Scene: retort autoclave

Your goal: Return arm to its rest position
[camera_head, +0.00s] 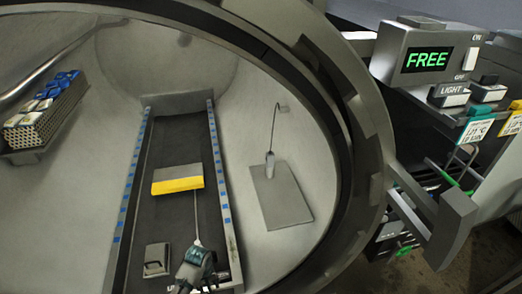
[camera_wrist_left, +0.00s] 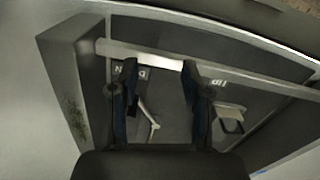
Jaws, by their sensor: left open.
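My left gripper (camera_head: 196,278) shows at the bottom of the head view, low over the near end of the dark track (camera_head: 180,130) in the round chamber. In the left wrist view its two fingers (camera_wrist_left: 157,82) stand apart with nothing gripped between them. A thin pale lever (camera_wrist_left: 150,122) lies below and between the fingers, apparently untouched. The grey bracket handle (camera_head: 157,258) by the UP label is beside the gripper; it also shows in the wrist view (camera_wrist_left: 231,120). My right gripper is not in view.
A grey and yellow block (camera_head: 178,180) sits on the track. A perforated basket (camera_head: 42,118) with blue-topped items is at the left. A flat grey plate (camera_head: 281,195) with a hooked wire is at the right. The chamber rim (camera_head: 352,150) curves close by. A control panel reads FREE (camera_head: 429,60).

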